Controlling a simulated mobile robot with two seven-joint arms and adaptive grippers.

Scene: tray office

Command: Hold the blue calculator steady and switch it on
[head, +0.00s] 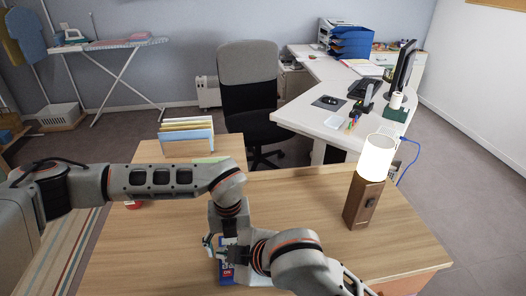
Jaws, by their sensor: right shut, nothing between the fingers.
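The blue calculator (227,270) is on the near middle of the wooden desk (130,255). Its lower part shows, with pale and red keys; its upper part and right side are covered by my arms. My left arm reaches in from the left and bends down, with its gripper (214,244) at the calculator's far end. Whether its fingers are apart or touch the calculator is unclear. My right arm comes in from the lower right. Its gripper (239,261) is shut and empty beside or over the calculator's right side; contact cannot be made out.
A lit lamp (369,182) with a wooden base stands at the desk's right. A file rack (187,137) stands at the back left. A red object (132,205) is partly hidden under my left arm. The desk between the right arm and lamp is clear.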

